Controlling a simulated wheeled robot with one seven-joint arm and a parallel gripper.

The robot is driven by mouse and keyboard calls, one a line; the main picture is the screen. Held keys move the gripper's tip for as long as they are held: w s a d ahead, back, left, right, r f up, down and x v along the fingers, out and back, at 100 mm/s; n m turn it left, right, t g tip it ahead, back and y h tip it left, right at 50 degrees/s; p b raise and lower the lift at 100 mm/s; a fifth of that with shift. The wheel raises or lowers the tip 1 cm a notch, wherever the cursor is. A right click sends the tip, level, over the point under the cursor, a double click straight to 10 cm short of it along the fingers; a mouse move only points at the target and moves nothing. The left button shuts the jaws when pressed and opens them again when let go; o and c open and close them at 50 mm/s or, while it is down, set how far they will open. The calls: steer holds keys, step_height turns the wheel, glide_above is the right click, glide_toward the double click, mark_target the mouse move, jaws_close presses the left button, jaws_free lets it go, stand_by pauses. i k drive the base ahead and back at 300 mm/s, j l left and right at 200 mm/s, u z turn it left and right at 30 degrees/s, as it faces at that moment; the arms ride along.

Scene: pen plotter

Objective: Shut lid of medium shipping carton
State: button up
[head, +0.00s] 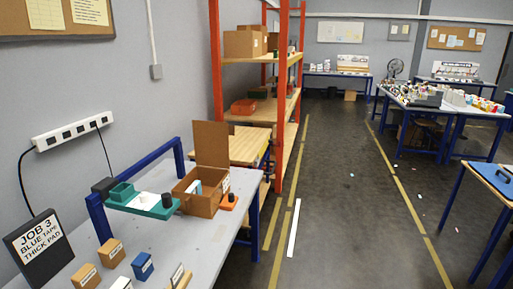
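The brown shipping carton (202,203) stands on the grey workbench at left centre. Its lid (211,143) is open and stands nearly upright along the back edge of the carton. Something pale blue and white (194,187) shows inside the carton. My gripper is not in view.
A teal tray (143,204) with a black knob sits left of the carton, and a small orange item (229,201) touches or nearly touches its right side. Small boxes (111,252) and a black sign (38,246) stand at the bench front. An orange-framed shelf (283,105) rises behind.

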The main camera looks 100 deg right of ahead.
mark_target(211, 138)
steer(key=z, duration=3.25)
